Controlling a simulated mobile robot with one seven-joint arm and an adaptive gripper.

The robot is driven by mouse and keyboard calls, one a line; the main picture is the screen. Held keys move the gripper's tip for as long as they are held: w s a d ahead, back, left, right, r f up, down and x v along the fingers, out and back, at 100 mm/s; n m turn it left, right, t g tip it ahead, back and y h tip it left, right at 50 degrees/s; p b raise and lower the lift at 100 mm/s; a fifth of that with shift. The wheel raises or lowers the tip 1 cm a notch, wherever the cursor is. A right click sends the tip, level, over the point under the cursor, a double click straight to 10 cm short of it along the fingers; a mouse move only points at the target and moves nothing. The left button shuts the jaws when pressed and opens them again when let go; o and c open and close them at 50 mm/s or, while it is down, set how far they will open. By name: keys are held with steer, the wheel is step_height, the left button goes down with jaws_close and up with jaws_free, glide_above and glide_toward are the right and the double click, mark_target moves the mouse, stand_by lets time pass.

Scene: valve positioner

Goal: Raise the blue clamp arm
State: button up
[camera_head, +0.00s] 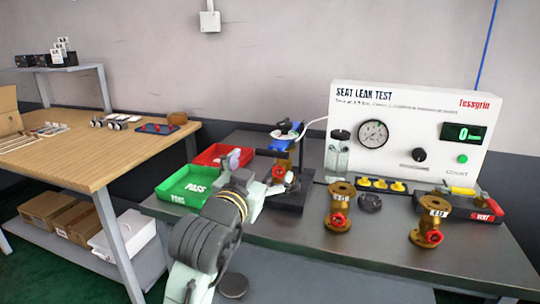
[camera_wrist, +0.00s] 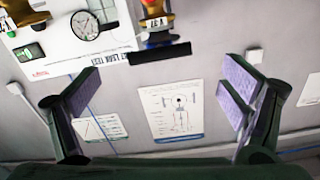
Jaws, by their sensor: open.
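The blue clamp arm (camera_head: 287,130) is at the top of a dark clamp stand (camera_head: 291,198) on the grey bench, left of the white test panel. A brass valve (camera_head: 282,162) sits in the stand beneath it, partly hidden. My gripper (camera_head: 262,170) is in front of the stand, low beside the valve, and overlaps it in the picture; I cannot tell if they touch. In the wrist view my gripper (camera_wrist: 163,88) is open, its two purple-padded fingers wide apart with nothing between them.
A green PASS tray (camera_head: 187,187) and a red tray (camera_head: 222,154) lie left of the stand. The SEAT LEAK TEST panel (camera_head: 400,150), a glass jar (camera_head: 337,157) and two brass valves (camera_head: 340,207) (camera_head: 431,222) are to the right. A wooden table (camera_head: 95,155) stands left.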

mark_target(270, 155)
steer(key=p+x, duration=0.1)
steer(key=x, duration=0.7)
steer(key=shift+w+p, duration=0.25)
steer(key=shift+p, duration=0.05)
steer(key=shift+c, duration=0.4)
